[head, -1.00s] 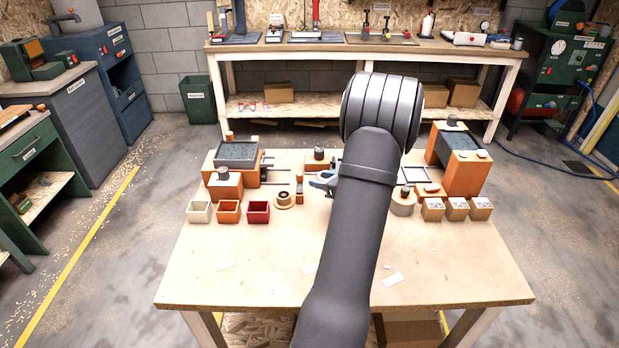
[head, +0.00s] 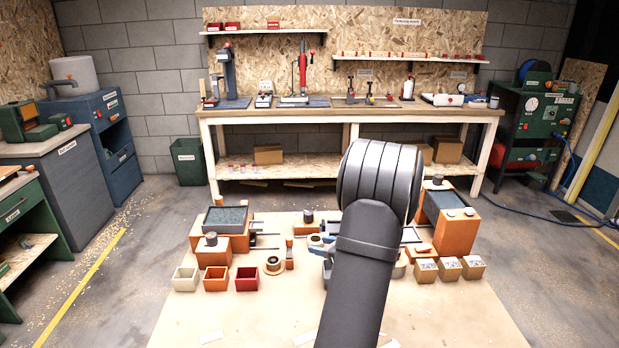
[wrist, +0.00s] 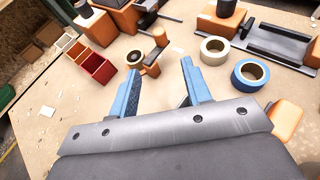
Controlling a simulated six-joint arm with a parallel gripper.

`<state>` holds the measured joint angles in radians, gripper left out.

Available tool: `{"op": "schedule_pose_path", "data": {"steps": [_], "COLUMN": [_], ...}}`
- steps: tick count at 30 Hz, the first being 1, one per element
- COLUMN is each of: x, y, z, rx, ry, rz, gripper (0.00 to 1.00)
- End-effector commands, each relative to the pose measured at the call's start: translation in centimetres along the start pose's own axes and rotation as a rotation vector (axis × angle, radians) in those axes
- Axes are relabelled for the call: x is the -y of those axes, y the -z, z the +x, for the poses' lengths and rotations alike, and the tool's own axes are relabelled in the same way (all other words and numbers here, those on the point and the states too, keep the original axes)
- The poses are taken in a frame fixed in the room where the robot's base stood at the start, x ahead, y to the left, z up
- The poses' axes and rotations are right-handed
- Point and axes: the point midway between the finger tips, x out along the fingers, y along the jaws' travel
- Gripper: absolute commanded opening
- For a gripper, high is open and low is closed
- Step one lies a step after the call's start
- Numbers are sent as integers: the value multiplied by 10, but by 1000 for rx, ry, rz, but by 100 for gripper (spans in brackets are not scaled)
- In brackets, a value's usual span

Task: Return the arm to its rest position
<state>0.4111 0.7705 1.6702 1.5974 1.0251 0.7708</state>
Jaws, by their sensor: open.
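My gripper (wrist: 160,68) is open in the wrist view. Its two blue fingers are spread, with nothing between them. It is above the table (wrist: 60,115), and a wooden spool-like piece (wrist: 151,64) lies beyond the left finger, apart from it as far as I can tell. In the head view my dark arm reaches over the table from the front and hides most of the gripper.
A white ring (wrist: 215,50) and a blue ring (wrist: 250,74) lie right of the fingers. White, orange and red bins (head: 247,279) stand at left. Cardboard boxes (head: 449,268) stand at right. Orange blocks with grey trays (head: 226,218) stand behind. The table's front is mostly clear.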

Motion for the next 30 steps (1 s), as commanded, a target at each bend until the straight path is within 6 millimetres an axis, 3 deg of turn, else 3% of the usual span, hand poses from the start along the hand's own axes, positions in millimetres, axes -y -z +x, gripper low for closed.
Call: {"op": "schedule_pose_path", "data": {"steps": [18, 24, 30], "x": [-2, -1, -1], "y": [1, 1, 0], "z": [122, 149, 159], "rx": [-1, -1, 0], "ry": [-4, -3, -3], "rz": [0, 0, 0], "gripper": [45, 45, 45]}}
